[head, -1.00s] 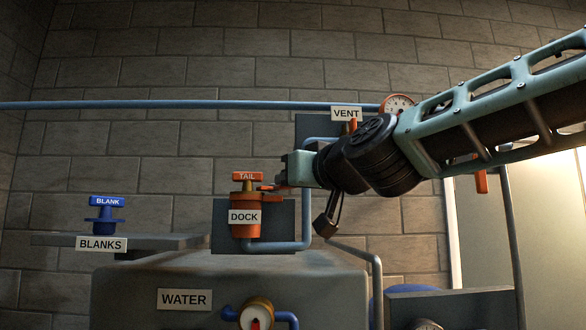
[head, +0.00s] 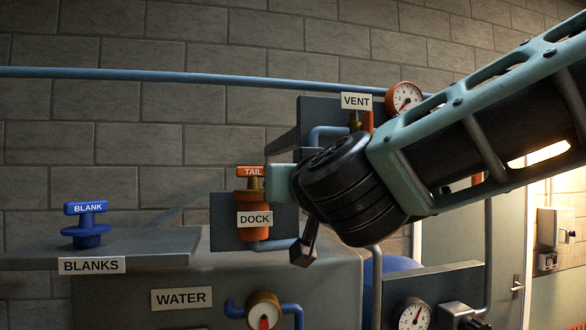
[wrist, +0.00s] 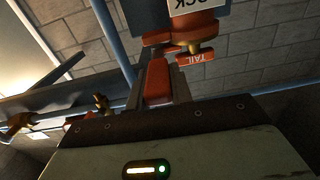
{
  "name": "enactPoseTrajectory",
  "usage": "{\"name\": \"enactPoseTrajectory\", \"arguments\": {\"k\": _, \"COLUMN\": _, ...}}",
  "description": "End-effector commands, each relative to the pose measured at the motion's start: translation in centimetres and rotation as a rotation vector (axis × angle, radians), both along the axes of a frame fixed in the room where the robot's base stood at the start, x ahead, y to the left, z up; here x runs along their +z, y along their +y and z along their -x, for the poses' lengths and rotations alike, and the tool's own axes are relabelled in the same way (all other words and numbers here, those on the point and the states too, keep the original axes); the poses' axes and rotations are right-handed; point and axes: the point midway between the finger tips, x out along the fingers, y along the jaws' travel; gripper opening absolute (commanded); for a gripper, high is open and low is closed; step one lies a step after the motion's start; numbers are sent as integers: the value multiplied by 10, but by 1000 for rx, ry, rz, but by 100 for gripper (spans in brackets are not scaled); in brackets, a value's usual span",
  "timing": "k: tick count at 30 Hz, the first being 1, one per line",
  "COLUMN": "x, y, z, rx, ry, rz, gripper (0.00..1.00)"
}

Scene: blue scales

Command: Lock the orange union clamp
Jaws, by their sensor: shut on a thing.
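The orange union clamp (head: 248,198) is at the small upright dock marked DOCK, below a fitting with an orange TAIL tag (head: 249,171). In the wrist view, the clamp's orange lever (wrist: 159,82) sticks out toward me and lies between the dark fingers of my gripper (wrist: 161,70), which is shut on it. The TAIL tag (wrist: 195,57) shows upside down there, beside the clamp. In the head view, my gripper (head: 272,183) is close against the right side of the clamp. Its teal body hides the lever and fingertips, so the lever's exact angle cannot be told.
The VENT valve and a gauge (head: 404,97) stand behind my arm at upper right. A blue BLANK fitting (head: 86,224) sits on the left shelf (head: 150,244). A blue pipe (head: 150,74) crosses the wall.

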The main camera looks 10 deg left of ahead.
Motion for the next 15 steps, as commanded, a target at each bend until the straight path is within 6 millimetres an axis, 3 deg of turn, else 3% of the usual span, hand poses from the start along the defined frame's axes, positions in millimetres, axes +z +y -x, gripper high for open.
{"name": "enactPoseTrajectory", "arguments": {"k": 15, "x": -1, "y": 2, "z": 2, "rx": -38, "ry": 1, "rz": 0, "gripper": 0}}
